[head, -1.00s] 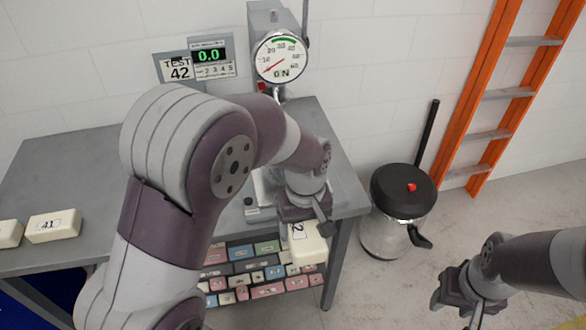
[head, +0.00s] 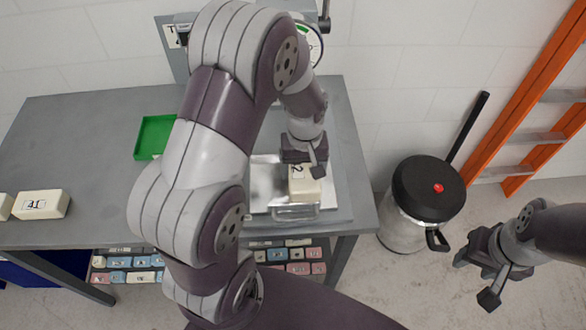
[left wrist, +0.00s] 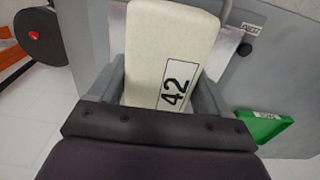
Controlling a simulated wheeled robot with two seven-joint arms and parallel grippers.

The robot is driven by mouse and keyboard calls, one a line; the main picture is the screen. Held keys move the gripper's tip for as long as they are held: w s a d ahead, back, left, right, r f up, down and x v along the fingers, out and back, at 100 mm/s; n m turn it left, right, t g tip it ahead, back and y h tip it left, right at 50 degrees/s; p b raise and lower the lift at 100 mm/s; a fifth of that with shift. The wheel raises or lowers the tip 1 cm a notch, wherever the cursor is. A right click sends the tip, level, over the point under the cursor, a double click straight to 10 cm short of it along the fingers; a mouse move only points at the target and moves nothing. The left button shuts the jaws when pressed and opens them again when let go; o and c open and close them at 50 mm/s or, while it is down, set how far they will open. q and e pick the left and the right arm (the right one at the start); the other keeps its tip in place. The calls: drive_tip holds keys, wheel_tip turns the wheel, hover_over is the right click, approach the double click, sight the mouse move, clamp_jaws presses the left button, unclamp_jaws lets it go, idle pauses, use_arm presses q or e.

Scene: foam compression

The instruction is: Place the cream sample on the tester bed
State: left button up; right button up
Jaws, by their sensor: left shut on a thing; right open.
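The cream sample (head: 304,188), a pale block with a "42" label, is in my left gripper (head: 305,172). The left wrist view shows the sample (left wrist: 165,50) between the two fingers of that gripper (left wrist: 158,92), its label facing the camera. In the head view the sample is over the right front part of the shiny tester bed (head: 263,172). I cannot tell whether it touches the bed. My left arm hides part of the bed and most of the tester. My right gripper (head: 484,272) is open and empty, right of the table.
A green tray (head: 152,137) lies on the table (head: 75,130), left of my arm. Other cream blocks (head: 42,204) lie at the left front. Small coloured blocks (head: 130,262) sit below the tabletop. A black-lidded bin (head: 428,190) and an orange ladder (head: 560,115) stand at right.

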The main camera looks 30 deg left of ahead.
use_arm(q)
drive_tip(key=a+f, duration=0.1)
drive_tip(key=w+a+f, duration=0.1)
drive_tip(key=a, duration=0.1)
drive_tip(key=shift+w+a+f, duration=0.3)
drive_tip(key=shift+f, duration=0.1)
drive_tip(key=f, duration=0.1)
drive_tip(key=f+p, duration=0.1)
drive_tip(key=f, duration=0.1)
drive_tip(key=shift+s+d+f, duration=0.1)
drive_tip(key=shift+s+f, duration=0.1)
drive_tip(key=shift+s, duration=0.1)
drive_tip(key=shift+f, duration=0.1)
use_arm(e)
drive_tip(key=shift+w+r, duration=0.4)
drive_tip(key=shift+r, duration=0.4)
use_arm(q)
drive_tip(key=shift+w+f, duration=0.1)
use_arm(e)
drive_tip(key=shift+w, duration=0.1)
use_arm(q)
drive_tip(key=shift+f, duration=0.15)
drive_tip(key=o, duration=0.9)
drive_tip(key=shift+o, duration=0.2)
drive_tip(key=shift+r, duration=0.25)
